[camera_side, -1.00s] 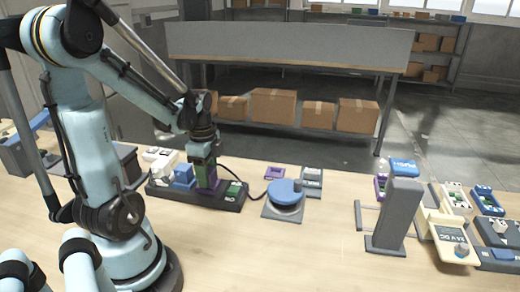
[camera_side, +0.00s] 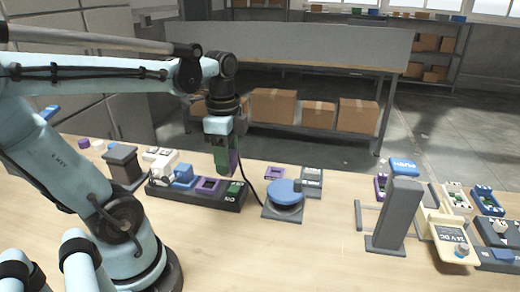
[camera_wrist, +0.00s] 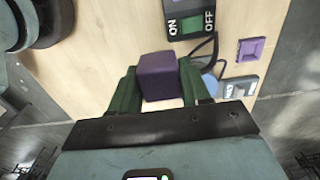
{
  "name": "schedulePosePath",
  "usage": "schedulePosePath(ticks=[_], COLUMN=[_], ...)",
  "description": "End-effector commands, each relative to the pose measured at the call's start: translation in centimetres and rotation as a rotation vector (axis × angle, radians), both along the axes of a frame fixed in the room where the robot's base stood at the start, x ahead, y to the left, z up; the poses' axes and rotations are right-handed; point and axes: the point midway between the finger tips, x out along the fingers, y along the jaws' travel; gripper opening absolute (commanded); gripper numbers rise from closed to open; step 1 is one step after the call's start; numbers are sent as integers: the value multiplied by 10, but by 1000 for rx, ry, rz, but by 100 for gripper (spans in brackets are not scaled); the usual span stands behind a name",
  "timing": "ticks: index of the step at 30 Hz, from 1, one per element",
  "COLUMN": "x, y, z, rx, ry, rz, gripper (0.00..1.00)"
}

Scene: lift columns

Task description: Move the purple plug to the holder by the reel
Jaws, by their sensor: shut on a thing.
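My gripper (camera_side: 226,172) is shut on the purple plug (camera_side: 233,160) and holds it above the back edge of the dark socket strip (camera_side: 225,203). In the wrist view the plug (camera_wrist: 158,76) sits between the two green fingers of my gripper (camera_wrist: 160,88). The strip's purple socket (camera_side: 207,185) is empty. A black cord (camera_side: 246,184) runs down from near the plug to the blue reel (camera_side: 285,191). A small purple holder (camera_side: 274,173) lies flat behind the reel; it also shows in the wrist view (camera_wrist: 251,48).
White plugs (camera_side: 160,166) and a blue plug (camera_side: 182,176) stand in the strip's left part. A grey upright stand (camera_side: 395,215) and several devices fill the right side. The table between reel and stand is clear.

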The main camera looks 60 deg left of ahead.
Motion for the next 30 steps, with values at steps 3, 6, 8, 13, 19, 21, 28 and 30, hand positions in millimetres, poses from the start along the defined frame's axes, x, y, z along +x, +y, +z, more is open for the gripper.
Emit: schedulePosePath(ticks=[3,6,8,13,19,21,28,30], x=[2,2,3,3,3,3,3,3], y=[-10,-14,-15,-16,-16,-16,-16,-16], z=[6,10,12,17,23,24,31,32], rx=[0,0,0,0,0,0,0,0], ry=[0,0,0,0,0,0,0,0], rz=[-3,-1,0,0,0,0,0,0], gripper=[20,20,20,20,20,20,20,20])
